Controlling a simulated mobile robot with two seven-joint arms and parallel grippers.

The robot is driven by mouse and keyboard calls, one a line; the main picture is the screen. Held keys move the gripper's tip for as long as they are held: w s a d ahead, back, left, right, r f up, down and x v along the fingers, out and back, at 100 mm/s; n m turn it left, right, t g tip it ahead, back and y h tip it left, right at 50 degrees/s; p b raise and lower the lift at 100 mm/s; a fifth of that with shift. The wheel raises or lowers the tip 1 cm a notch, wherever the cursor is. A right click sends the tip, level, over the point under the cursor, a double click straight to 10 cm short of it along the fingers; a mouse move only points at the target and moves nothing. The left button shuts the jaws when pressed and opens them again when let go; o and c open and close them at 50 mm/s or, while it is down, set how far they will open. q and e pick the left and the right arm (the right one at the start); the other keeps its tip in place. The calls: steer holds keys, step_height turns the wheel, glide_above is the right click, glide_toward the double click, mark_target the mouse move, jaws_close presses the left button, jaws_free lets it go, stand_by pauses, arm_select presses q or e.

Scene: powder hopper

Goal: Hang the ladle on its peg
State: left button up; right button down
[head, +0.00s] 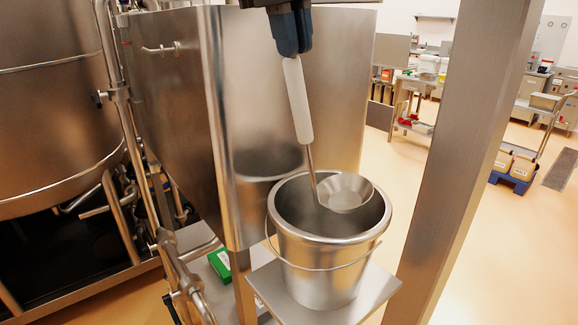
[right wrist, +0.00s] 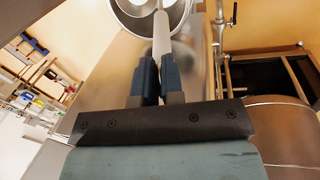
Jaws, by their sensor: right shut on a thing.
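The ladle has a white handle (head: 298,98), a thin metal stem and a shallow steel bowl (head: 346,192). My right gripper (head: 293,48) is shut on the upper end of the handle, and the ladle hangs down from it, slightly tilted. The bowl is at the mouth of a steel bucket (head: 322,262); I cannot tell whether it touches the rim. In the right wrist view the handle (right wrist: 161,35) runs between both fingers (right wrist: 159,72). A small metal bar (head: 160,48) sticks out from the hopper's left face; I cannot tell whether it is the peg. My left gripper is not in view.
The steel hopper (head: 175,110) stands right behind the ladle. The bucket rests on a small metal shelf (head: 375,285). A thick steel post (head: 470,130) rises to the right. Pipes (head: 125,120) and a large tank (head: 50,90) fill the left. Open floor lies beyond the post.

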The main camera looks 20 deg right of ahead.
step_height(320, 180, down, 18)
stand_by(0.5)
steer(key=shift+f, duration=0.1)
steer(key=shift+f, duration=0.1)
steer(key=c, duration=1.3)
jaws_free()
steer(key=shift+c, duration=0.2)
steer(key=shift+o, duration=0.5)
